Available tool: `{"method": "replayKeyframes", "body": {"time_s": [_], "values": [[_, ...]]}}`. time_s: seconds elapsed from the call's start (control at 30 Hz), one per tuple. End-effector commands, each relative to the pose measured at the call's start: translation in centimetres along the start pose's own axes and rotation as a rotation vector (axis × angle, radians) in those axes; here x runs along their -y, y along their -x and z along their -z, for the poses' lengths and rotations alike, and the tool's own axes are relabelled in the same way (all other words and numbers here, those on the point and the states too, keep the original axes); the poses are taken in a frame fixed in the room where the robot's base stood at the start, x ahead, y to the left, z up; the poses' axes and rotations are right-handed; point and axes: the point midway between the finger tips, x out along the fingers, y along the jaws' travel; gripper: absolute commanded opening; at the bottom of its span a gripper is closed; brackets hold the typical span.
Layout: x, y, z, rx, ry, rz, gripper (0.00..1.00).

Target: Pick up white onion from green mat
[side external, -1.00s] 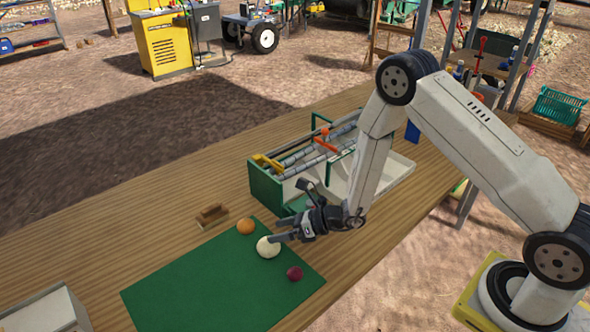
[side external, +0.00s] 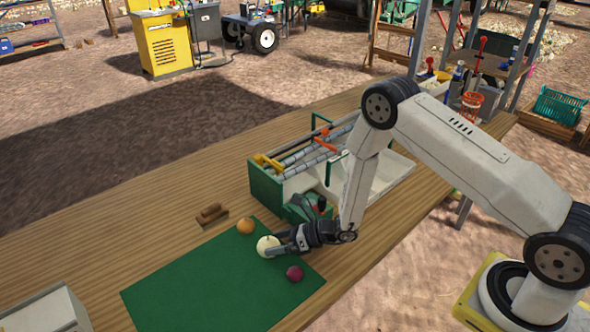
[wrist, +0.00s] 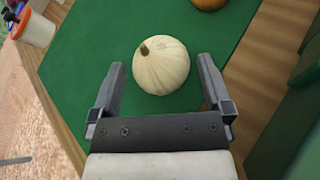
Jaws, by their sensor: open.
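The white onion (side external: 266,244) sits on the green mat (side external: 205,285) near its right end. In the wrist view the white onion (wrist: 161,66) is pale and round with a brown stem tip, just ahead of the open fingers. My gripper (side external: 272,250) is low over the mat, right at the onion in the side view. In the wrist view my gripper (wrist: 160,88) is open, one finger on each side of the onion's near part, with visible gaps to it. The onion is not gripped.
An orange onion (side external: 245,226) and a red onion (side external: 294,273) lie on the mat either side. A green and white toolbox (side external: 265,188) stands behind my gripper. A brown wooden block (side external: 211,214) lies beyond the mat. The mat's left part is clear.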

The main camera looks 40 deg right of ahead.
Motion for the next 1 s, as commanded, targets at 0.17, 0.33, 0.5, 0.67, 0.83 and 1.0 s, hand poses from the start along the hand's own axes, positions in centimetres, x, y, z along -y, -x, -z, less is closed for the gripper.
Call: {"method": "replayKeyframes", "body": {"time_s": [0.17, 0.33, 0.5, 0.67, 0.83, 1.0], "values": [[-0.1, -1.5, 0.1, -0.001, 0.0, -0.001, 1.0], [0.0, -1.8, 0.0, -0.001, -0.001, 0.001, 1.0], [0.0, -1.8, 0.0, -0.001, -0.001, 0.001, 1.0], [0.0, -1.8, 0.0, -0.001, -0.001, 0.001, 1.0], [0.0, -1.8, 0.0, -0.001, -0.001, 0.001, 0.71], [0.0, -1.8, 0.0, -0.001, -0.001, 0.001, 0.18]]}}
